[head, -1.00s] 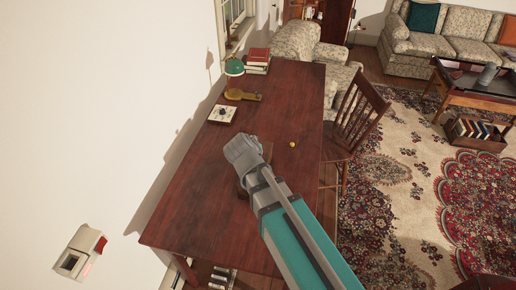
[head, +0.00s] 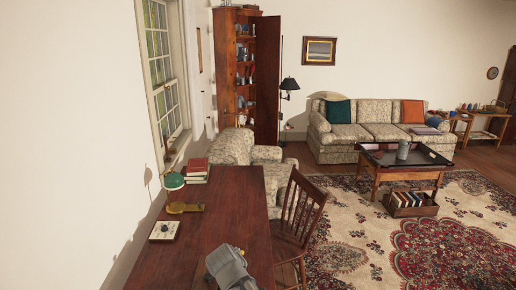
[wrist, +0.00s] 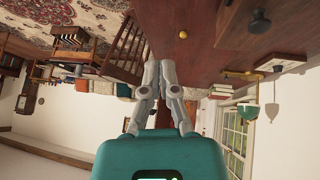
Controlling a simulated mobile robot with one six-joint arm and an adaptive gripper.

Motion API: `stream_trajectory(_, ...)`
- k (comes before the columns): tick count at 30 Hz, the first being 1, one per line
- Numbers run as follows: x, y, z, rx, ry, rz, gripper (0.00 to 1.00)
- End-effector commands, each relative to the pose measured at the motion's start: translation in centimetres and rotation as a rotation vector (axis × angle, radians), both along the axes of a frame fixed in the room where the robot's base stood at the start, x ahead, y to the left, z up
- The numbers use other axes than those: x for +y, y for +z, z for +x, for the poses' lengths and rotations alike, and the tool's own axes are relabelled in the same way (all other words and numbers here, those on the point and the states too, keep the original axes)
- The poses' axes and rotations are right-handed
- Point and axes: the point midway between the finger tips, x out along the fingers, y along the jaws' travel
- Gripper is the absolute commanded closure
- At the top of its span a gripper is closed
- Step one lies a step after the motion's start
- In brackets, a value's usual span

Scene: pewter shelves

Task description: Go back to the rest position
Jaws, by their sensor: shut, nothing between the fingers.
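My gripper (head: 228,262) shows at the bottom edge of the head view, above the dark wooden desk (head: 220,205). In the wrist view my gripper (wrist: 158,68) has its two grey fingers close together, with nothing held. The wrist view shows the room upside down. The desk also shows in the wrist view (wrist: 195,55). A small yellow ball (wrist: 183,34) lies on it beyond the fingertips, apart from them. The rest of my arm is mostly out of the head view.
A green lamp (head: 173,181), red books (head: 196,168), a brass item (head: 185,207) and a white square piece (head: 165,230) stand on the desk. A wooden chair (head: 298,215) stands at its right side. A dark knob (wrist: 260,20) shows close by in the wrist view.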

Motion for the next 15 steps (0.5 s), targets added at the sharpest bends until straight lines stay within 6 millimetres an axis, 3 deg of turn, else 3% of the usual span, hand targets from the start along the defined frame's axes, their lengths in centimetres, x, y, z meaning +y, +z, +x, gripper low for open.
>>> stream_trajectory(3, -3.6, -0.6, -0.2, 0.070, -0.024, -0.007, 1.00)
stream_trajectory(15, -13.2, -2.3, -2.3, 0.306, -0.053, 0.023, 1.00)
